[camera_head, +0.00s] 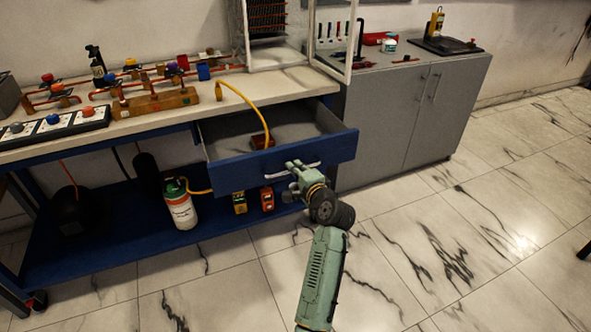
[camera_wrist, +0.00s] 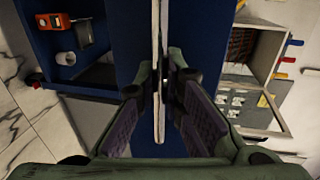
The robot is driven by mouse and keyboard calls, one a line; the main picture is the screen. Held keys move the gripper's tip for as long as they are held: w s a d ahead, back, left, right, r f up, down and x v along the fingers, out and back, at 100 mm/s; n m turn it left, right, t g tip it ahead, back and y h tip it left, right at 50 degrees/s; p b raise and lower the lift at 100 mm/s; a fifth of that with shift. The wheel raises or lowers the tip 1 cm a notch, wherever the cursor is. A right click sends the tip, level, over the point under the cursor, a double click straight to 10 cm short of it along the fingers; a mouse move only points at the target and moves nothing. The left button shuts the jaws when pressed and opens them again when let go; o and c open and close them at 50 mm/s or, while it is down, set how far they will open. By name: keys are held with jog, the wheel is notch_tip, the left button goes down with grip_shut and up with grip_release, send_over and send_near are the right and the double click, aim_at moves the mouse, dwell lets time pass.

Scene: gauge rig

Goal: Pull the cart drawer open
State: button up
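The cart drawer (camera_head: 340,150) is a blue-fronted drawer with a grey inside, standing well out from under the worktop. Its pale bar handle (camera_head: 276,176) runs across the front. My gripper (camera_head: 298,169) is at the middle of this handle, reaching it from the front. In the wrist view the handle (camera_wrist: 157,120) runs upright between the two fingers of my gripper (camera_wrist: 162,75). The fingertips are closed in on either side of the bar. A red block with a yellow hose (camera_head: 262,141) is in the drawer.
The blue cart's worktop (camera_head: 299,83) carries copper pipework with coloured knobs. Its lower shelf (camera_head: 135,248) holds a white-and-red bottle (camera_head: 180,207) and small meters. A grey cabinet (camera_head: 385,120) stands to the right. The marble floor in front is clear.

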jog(key=o, duration=0.5)
jog(key=v, duration=1.2)
